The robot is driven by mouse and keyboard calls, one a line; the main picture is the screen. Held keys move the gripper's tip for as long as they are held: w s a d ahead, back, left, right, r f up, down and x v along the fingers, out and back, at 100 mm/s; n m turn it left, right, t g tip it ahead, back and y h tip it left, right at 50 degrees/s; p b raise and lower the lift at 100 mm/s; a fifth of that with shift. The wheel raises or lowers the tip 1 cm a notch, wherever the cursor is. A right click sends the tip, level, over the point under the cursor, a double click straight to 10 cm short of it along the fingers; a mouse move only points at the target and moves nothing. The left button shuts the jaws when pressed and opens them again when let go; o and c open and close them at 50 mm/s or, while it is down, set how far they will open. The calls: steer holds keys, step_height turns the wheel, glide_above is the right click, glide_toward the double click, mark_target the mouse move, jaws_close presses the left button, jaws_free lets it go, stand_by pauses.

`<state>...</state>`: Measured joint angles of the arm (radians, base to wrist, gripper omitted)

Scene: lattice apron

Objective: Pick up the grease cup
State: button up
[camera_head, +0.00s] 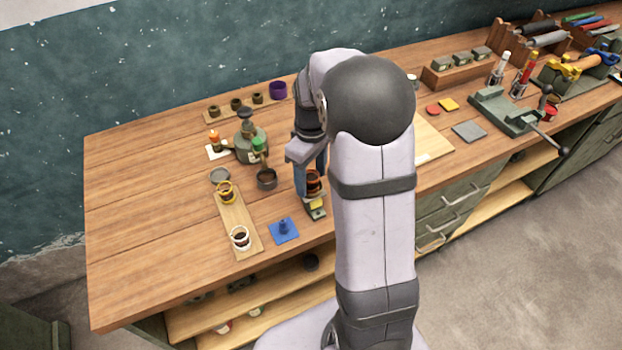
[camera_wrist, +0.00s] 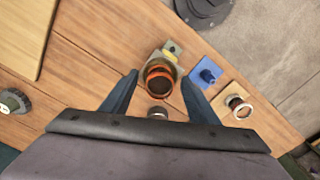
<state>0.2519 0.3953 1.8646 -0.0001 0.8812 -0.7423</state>
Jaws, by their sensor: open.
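A dark cup with an orange rim (camera_head: 314,187), which I take for the grease cup, stands on the bench beside or on a small block with a yellow patch (camera_head: 317,209). In the wrist view the cup (camera_wrist: 158,82) shows from above, dark inside, between my fingertips. My gripper (camera_head: 310,178) is open, pointing down, with one blue finger on each side of the cup (camera_wrist: 161,75). I cannot tell whether the fingers touch it. My arm hides part of this area in the head view.
A blue square with a blue knob (camera_head: 283,231) lies close by. A wooden strip (camera_head: 234,216) holds a yellow-ringed cup and a white-rimmed cup. A dark metal cup (camera_head: 266,179) stands left of my gripper. A green-grey pot (camera_head: 249,146) is behind. A vise (camera_head: 506,108) stands far right.

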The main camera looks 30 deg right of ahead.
mark_target(311, 175)
steer(key=shift+c, duration=0.6)
steer(key=c, duration=1.2)
steer(key=shift+r, duration=0.1)
step_height(311, 175, up, 10)
steer(key=shift+f+b, duration=0.15)
steer(key=shift+b, duration=1.05)
steer(key=shift+f+p, duration=2.3)
steer(key=shift+f, duration=1.25)
